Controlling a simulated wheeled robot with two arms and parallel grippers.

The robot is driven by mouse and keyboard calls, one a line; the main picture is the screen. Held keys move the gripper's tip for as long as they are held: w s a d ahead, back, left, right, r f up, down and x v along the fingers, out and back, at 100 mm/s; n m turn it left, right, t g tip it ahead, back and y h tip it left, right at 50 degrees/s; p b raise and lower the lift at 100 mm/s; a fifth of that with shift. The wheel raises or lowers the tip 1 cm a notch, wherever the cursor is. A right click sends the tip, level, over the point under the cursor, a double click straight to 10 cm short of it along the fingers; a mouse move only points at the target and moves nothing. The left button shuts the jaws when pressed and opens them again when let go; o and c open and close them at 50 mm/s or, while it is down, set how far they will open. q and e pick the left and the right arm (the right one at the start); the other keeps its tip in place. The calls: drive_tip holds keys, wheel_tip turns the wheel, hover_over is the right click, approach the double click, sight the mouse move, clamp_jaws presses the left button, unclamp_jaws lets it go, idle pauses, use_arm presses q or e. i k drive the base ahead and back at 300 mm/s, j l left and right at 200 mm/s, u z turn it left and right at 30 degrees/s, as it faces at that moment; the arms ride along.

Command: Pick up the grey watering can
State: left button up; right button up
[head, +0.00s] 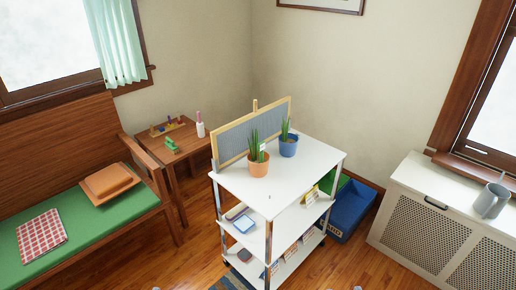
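The grey watering can (490,202) stands upright on the white top of the radiator cover (412,174), near the right edge of the head view. Its spout points up and to the right, close to the window. Nothing touches it from my side.
A white shelf cart (232,182) with two potted plants (259,163) (288,144) stands in the middle. A blue bin (350,208) sits on the floor between the cart and the radiator cover. A dark handle-like object (436,203) lies on the cover. A wooden bench (95,225) is left.

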sight(492, 199)
drive_tip(key=l, duration=0.15)
drive_tip(key=z, duration=1.65)
drive_tip(key=i+j+u, duration=0.15)
drive_tip(key=i+u, duration=0.15)
drive_tip(key=i, duration=0.5)
